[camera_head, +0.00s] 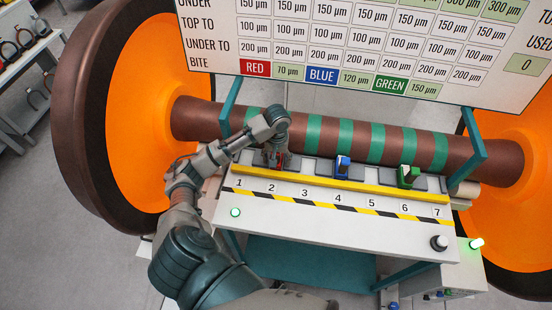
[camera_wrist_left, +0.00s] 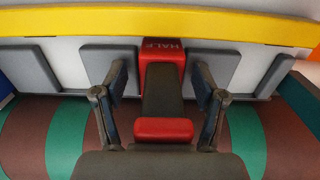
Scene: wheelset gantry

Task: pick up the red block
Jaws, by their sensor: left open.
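The red block (camera_head: 284,160) is on the bench beside slot number 2 or 3, mostly hidden under my left gripper (camera_head: 276,160) in the head view. In the left wrist view the red block (camera_wrist_left: 164,129) shows a dark grey middle part and a far red end marked "HALF". My left gripper (camera_wrist_left: 163,105) is open there, with one finger on each side of the block. Gaps show between the fingers and the block's grey part. My right gripper is not in view.
A blue block (camera_head: 343,166) and a green block (camera_head: 409,177) stand further right on the bench (camera_head: 320,220). A yellow rail (camera_head: 330,187) runs along the row of grey pads. A striped axle (camera_head: 340,140) lies behind, below a large sign (camera_head: 360,50).

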